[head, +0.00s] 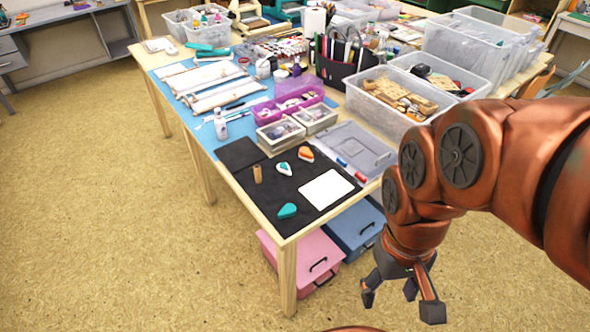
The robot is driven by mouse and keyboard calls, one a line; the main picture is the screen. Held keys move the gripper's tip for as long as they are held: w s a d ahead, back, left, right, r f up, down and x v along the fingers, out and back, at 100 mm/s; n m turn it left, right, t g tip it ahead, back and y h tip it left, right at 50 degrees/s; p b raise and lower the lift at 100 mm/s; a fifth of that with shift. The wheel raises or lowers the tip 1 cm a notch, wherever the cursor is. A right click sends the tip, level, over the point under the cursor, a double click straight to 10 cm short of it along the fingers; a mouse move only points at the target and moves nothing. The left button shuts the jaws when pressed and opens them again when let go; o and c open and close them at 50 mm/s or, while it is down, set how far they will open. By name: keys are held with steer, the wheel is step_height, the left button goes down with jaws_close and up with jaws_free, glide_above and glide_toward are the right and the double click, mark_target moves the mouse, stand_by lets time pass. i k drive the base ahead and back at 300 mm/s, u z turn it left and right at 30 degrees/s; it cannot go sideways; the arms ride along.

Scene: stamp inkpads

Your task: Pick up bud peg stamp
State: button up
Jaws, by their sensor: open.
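A small tan upright peg (257,174), which looks like the bud peg stamp, stands on the black mat (262,203) near the table's left edge. Its stamping face cannot be made out. Three small drop-shaped pads, which look like inkpads, lie on the mat: a teal one (287,210), a teal-and-white one (284,168) and an orange-and-white one (306,153). My gripper (400,303) is open and empty. It hangs off the table's near right corner, to the right of and well apart from the peg, with its fingers pointing down.
A white sheet (326,189) lies on the mat. Behind are a grey lidded case (353,150), small compartment boxes (281,133), a purple organizer (287,103) and a clear bin of wooden pieces (398,98). Pink (300,265) and blue (352,230) boxes sit under the table.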

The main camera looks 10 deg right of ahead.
mark_target(257, 168)
steer(key=u, duration=0.05)
steer(key=k, duration=0.3)
steer(key=u, duration=0.75)
steer(key=i, duration=0.85)
steer(key=u, duration=0.85)
